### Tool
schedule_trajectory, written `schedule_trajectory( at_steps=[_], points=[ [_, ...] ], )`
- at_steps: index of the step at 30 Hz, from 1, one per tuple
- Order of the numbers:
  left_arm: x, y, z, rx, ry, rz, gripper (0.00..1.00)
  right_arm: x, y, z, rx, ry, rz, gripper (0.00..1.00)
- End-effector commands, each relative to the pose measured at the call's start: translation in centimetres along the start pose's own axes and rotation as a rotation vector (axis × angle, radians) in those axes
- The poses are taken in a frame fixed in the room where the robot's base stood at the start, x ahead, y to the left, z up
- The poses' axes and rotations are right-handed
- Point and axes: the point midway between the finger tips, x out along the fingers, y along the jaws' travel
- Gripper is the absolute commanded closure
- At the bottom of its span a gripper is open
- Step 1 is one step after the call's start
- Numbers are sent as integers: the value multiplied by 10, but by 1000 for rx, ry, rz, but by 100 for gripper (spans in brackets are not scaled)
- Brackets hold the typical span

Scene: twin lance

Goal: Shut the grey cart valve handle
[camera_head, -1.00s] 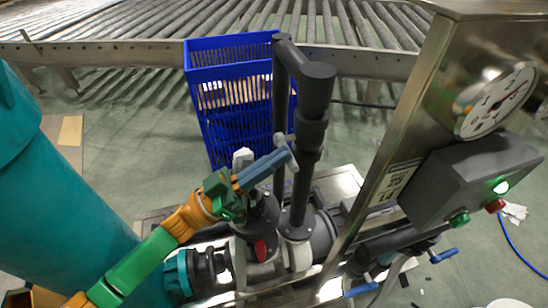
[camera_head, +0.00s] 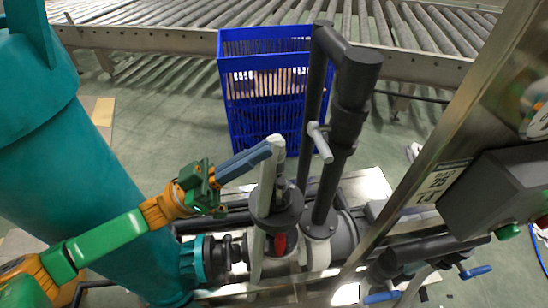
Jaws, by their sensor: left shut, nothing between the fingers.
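A light grey lever handle (camera_head: 320,143) sits on the side of the black vertical pipe (camera_head: 346,110), near the middle of the head view. It slants down to the right. My left gripper (camera_head: 267,153) has blue-grey fingers pressed together with nothing between them. Its tips are to the left of the grey handle and apart from it in the picture. They overlap the top of a pale upright post (camera_head: 268,190); I cannot tell if they touch it. My right gripper is out of view.
A red valve handle (camera_head: 281,243) sits low on the pipework. Blue handles (camera_head: 382,297) are at lower right. A blue crate (camera_head: 265,75) stands behind, before a roller conveyor. A teal tank (camera_head: 75,150) fills the left; a steel panel with a grey box (camera_head: 500,195) stands right.

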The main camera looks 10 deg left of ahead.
Motion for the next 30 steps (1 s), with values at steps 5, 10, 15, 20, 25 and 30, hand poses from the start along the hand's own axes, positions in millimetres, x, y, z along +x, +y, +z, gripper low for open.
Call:
schedule_trajectory(
  at_steps=[5,10,15,20,25,30],
  points=[
    [42,2,-7,0,4,5,100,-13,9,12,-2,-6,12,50],
    [80,2,-6,0,5,6,100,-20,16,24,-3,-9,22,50],
    [78,0,22,0,-1,2,100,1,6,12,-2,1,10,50],
    [74,1,35,0,-1,2,100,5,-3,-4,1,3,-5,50],
    [74,1,37,0,-1,2,100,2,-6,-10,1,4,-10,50],
    [74,1,36,0,-1,2,100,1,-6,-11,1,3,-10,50]
  ],
)
